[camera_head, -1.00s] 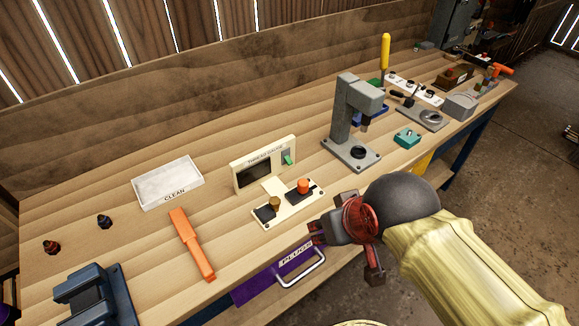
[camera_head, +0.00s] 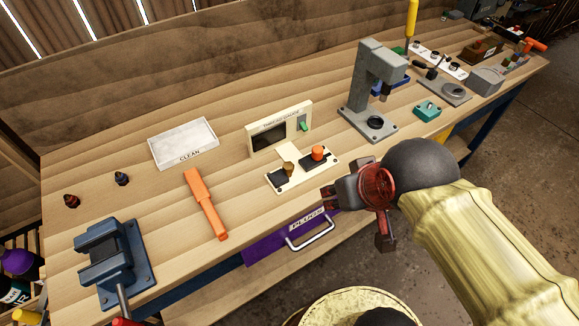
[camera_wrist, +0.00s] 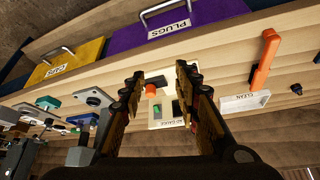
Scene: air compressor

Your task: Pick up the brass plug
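The brass plug (camera_head: 288,169) is a small brown-gold piece standing on the left black pad of the cream thread gauge's base (camera_head: 285,185). An orange knob or plug (camera_head: 318,153) stands on the pad to its right. My gripper (camera_head: 329,196) is in front of the gauge, to the right of the brass plug and apart from it. In the wrist view my gripper (camera_wrist: 157,76) has its two fingers spread with nothing held, pointing toward the gauge. The orange piece (camera_wrist: 151,88) shows between the fingers there. I cannot make out the brass plug in that view; the right finger may hide it.
An orange bar tool (camera_head: 205,204), a white CLEAN tray (camera_head: 183,142) and a blue vise (camera_head: 112,262) are left of the gauge. A grey press (camera_head: 367,95) stands to its right. A purple PLUGS drawer (camera_head: 265,246) with a handle lies below the bench edge.

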